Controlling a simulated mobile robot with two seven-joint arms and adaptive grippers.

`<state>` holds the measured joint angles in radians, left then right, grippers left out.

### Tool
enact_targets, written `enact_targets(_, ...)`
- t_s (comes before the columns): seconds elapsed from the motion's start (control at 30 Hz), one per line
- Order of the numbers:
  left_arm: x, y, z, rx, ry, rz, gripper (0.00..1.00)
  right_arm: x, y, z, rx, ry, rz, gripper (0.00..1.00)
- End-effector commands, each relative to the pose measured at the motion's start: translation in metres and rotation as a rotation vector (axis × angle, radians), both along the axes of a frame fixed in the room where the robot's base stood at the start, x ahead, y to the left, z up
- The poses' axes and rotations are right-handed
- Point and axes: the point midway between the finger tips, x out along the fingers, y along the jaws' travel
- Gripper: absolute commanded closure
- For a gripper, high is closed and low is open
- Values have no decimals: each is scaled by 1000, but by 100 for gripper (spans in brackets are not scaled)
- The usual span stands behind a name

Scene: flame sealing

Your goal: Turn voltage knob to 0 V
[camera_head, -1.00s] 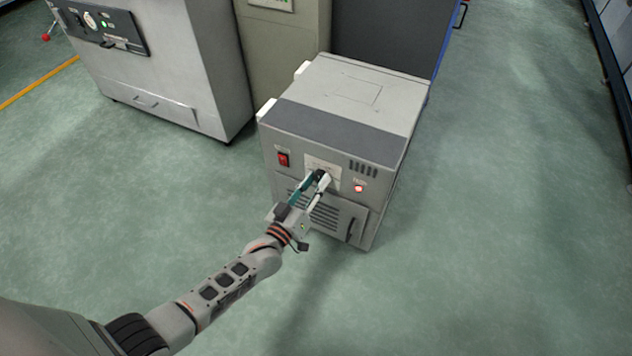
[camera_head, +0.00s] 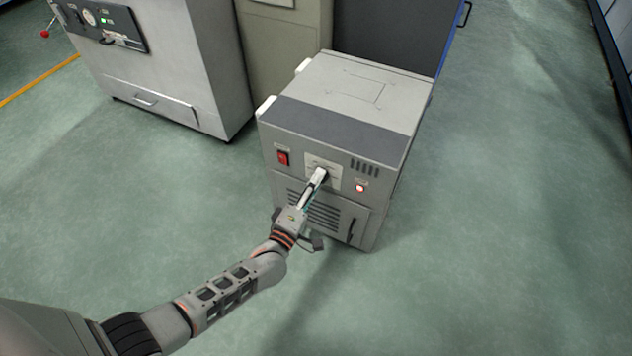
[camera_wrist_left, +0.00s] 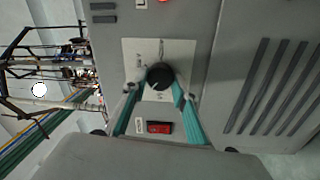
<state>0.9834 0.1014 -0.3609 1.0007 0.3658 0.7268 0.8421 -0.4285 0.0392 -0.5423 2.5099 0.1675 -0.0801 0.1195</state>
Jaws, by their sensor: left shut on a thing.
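The voltage knob (camera_wrist_left: 160,76) is a round black dial on a pale label plate (camera_wrist_left: 180,50) on the front of the grey power unit (camera_head: 345,115). In the left wrist view it sits between the two fingertips of my left gripper (camera_wrist_left: 160,88), which is shut on it from both sides. In the head view my left gripper (camera_head: 319,177) reaches the plate (camera_head: 331,166) and hides most of the knob. The scale marks on the plate are too small to read. My right gripper is not in view.
A red rocker switch (camera_head: 283,158) is left of the plate, and a lit red lamp (camera_head: 360,188) is to its right. Vent slots and a handle (camera_head: 351,229) are below. A larger grey cabinet (camera_head: 165,65) stands at the back left. The green floor around the unit is clear.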

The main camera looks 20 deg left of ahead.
Motion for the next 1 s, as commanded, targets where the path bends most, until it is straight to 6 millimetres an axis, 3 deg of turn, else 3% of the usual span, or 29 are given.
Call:
enact_targets(0.5, -1, -2, -2, -454, 16, 0, 94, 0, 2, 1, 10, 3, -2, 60)
enact_targets(1.0, -1, -3, -2, -662, 24, -1, 94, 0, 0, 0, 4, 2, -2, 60)
